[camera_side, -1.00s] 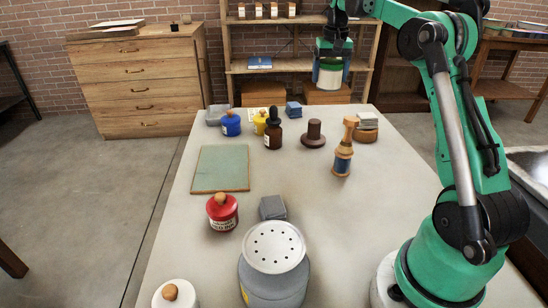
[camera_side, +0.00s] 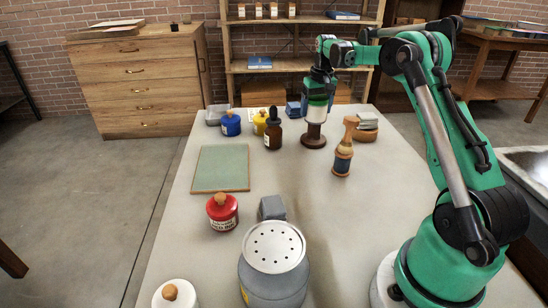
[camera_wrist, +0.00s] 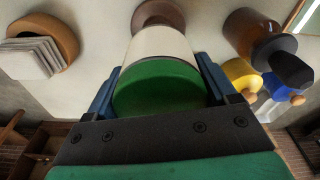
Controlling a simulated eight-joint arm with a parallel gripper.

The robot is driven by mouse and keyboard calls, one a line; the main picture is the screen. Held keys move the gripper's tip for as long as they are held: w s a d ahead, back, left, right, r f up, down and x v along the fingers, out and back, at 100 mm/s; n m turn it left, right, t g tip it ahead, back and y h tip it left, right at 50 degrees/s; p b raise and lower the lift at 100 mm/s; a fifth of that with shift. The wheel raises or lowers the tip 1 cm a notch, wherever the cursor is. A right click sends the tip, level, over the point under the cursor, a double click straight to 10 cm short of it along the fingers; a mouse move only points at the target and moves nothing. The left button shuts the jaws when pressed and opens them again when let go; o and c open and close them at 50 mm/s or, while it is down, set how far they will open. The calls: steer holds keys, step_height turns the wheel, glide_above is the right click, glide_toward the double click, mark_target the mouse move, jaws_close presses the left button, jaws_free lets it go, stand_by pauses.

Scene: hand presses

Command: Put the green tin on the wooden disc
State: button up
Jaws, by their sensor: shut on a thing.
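The green tin (camera_side: 316,112) has a green top and a pale lower body. My gripper (camera_side: 318,90) is shut on its green part, upright, at the table's far end. In the wrist view the tin (camera_wrist: 160,85) sits between the blue fingers. Right below it in the side view is a dark brown round piece (camera_side: 313,141) with a wide base and a post. I cannot tell whether the tin touches it. A lighter round wooden disc (camera_side: 364,136) lies to the right, with grey square pieces (camera_side: 366,120) on or against it.
A dark dropper bottle (camera_side: 273,135), a yellow pot (camera_side: 260,121) and a blue pot (camera_side: 231,124) stand left of the tin. A wooden-handled tool (camera_side: 343,152) stands nearer, to the right. A green mat (camera_side: 221,168) lies left. The table's middle is mostly clear.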

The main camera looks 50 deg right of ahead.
mark_target(319, 99)
steer(key=shift+f, duration=0.1)
steer(key=o, duration=1.3)
steer(key=shift+o, duration=0.2)
steer(key=r, duration=0.8)
steer(key=s+r, duration=0.1)
steer(key=r, duration=0.3)
steer(key=shift+a, duration=0.4)
steer(key=a+r+n+t, duration=0.2)
steer(key=a+r, duration=0.1)
steer(key=a, duration=0.7)
steer(key=s+a+f+n+t, duration=0.2)
steer(key=s+a+f, duration=0.2)
steer(key=a, duration=0.5)
steer(key=s+a+f+n+t, duration=0.2)
steer(key=s+a+f, duration=0.3)
steer(key=s+a, duration=0.2)
steer(key=shift+a+f+y, duration=0.25)
steer(key=shift+a+y, duration=0.15)
steer(key=shift+a, duration=0.5)
